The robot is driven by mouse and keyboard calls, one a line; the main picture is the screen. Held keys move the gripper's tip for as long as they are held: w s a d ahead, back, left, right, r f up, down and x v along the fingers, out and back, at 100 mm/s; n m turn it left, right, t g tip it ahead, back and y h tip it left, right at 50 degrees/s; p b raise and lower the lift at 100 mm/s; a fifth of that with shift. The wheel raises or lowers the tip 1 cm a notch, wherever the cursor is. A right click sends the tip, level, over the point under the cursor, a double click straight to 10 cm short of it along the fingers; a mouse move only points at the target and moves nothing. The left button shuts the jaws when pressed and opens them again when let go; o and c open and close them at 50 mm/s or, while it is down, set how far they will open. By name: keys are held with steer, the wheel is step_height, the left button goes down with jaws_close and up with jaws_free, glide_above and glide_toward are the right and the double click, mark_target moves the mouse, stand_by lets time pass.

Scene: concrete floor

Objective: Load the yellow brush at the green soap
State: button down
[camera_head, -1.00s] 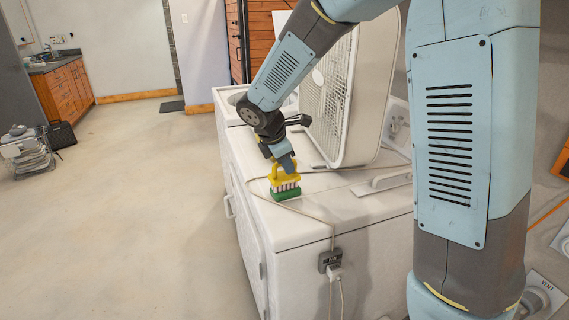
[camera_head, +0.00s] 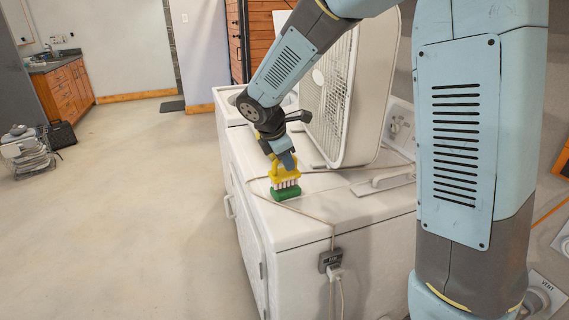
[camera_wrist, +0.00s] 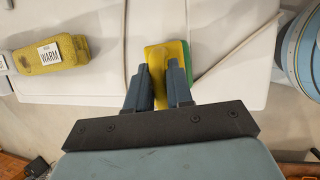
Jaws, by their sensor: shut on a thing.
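The yellow brush (camera_head: 284,174) with white bristles is upright in my gripper (camera_head: 282,163), bristles down. The green soap (camera_head: 286,192) is a block on the white appliance top, right under the bristles. The bristles appear to meet its upper face. In the wrist view the yellow brush (camera_wrist: 158,62) sits between the two fingers of my gripper (camera_wrist: 166,88), which are shut on it. A strip of the green soap (camera_wrist: 188,62) shows along the brush's right side; the rest of it is hidden beneath.
The white chest appliance (camera_head: 330,215) bears a large box fan (camera_head: 325,90) behind my gripper. A thin cord (camera_head: 305,214) runs over the top to an outlet box (camera_head: 330,260).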

steer(key=shift+r, duration=2.95)
steer(key=shift+s, duration=0.1)
